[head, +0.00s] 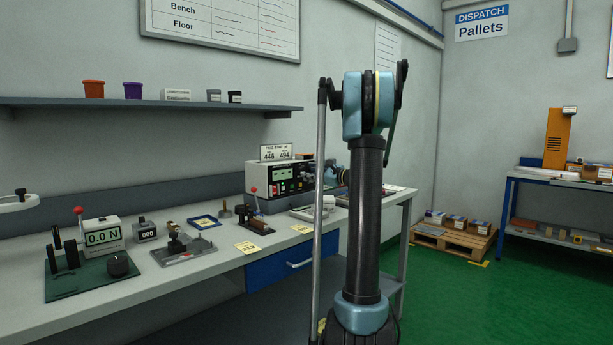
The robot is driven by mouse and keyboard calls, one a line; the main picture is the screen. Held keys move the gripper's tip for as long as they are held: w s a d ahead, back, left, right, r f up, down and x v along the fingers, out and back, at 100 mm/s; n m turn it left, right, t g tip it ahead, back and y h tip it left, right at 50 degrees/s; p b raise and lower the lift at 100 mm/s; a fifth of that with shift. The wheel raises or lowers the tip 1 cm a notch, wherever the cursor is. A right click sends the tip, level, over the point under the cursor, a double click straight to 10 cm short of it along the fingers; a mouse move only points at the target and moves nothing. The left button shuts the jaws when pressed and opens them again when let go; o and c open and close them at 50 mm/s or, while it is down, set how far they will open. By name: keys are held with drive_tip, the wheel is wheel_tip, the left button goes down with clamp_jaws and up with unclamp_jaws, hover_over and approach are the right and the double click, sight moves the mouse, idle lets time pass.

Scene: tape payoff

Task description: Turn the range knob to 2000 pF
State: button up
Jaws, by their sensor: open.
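The instrument with the range knob is most likely the black-and-cream bench meter (284,178) towards the far end of the bench. Its front panel has a small green display, a red spot and dark controls. The range knob cannot be told apart at this size, nor can its setting be read. A card (276,153) on top shows 446 and 494. My gripper (327,170) is at the right end of the meter, small and partly hidden behind my own arm. Its jaws are open, with nothing seen in them. Whether it touches the meter cannot be told.
A small lever fixture (254,215) with a red knob stands before the meter. Nearer are a force gauge (102,236) reading 0.0 N, a counter (146,231) and a grey fixture (182,244). A shelf (150,103) hangs above. A pallet (453,239) stands on the floor right.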

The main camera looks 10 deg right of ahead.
sight(302, 170)
drive_tip(key=shift+x, duration=1.35)
clamp_jaws()
drive_tip(key=shift+n, duration=0.4)
drive_tip(key=n, duration=0.5)
drive_tip(key=n+h, duration=0.1)
drive_tip(key=n, duration=0.4)
drive_tip(key=shift+s+a+r, duration=0.1)
drive_tip(key=shift+a, duration=0.05)
drive_tip(key=shift+n, duration=0.3)
